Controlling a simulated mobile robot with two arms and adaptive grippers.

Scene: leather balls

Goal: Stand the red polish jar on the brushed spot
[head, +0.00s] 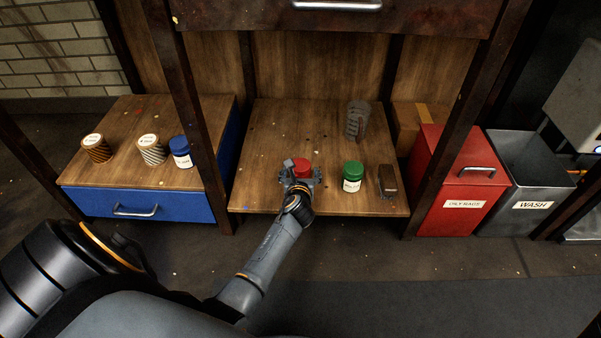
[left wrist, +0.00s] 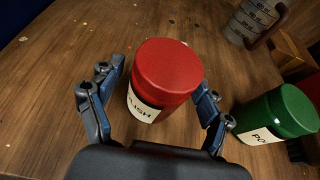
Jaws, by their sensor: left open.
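The red polish jar (head: 302,166) stands upright on the wooden shelf (head: 270,130), near its front edge. In the left wrist view the red jar (left wrist: 166,78) has a red lid and a white label ending in "ISH". My left gripper (head: 300,178) is open at the jar, with one finger on each side of it. In the left wrist view the fingers of my left gripper (left wrist: 157,108) show gaps to the jar. The brushed spot cannot be made out. My right gripper is not in view.
A green jar (head: 352,175) stands to the right, beside a dark brush-like block (head: 388,182). Left, a blue drawer unit (head: 135,206) carries several containers. A red bin (head: 462,180) stands right. The shelf's left half is mostly clear.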

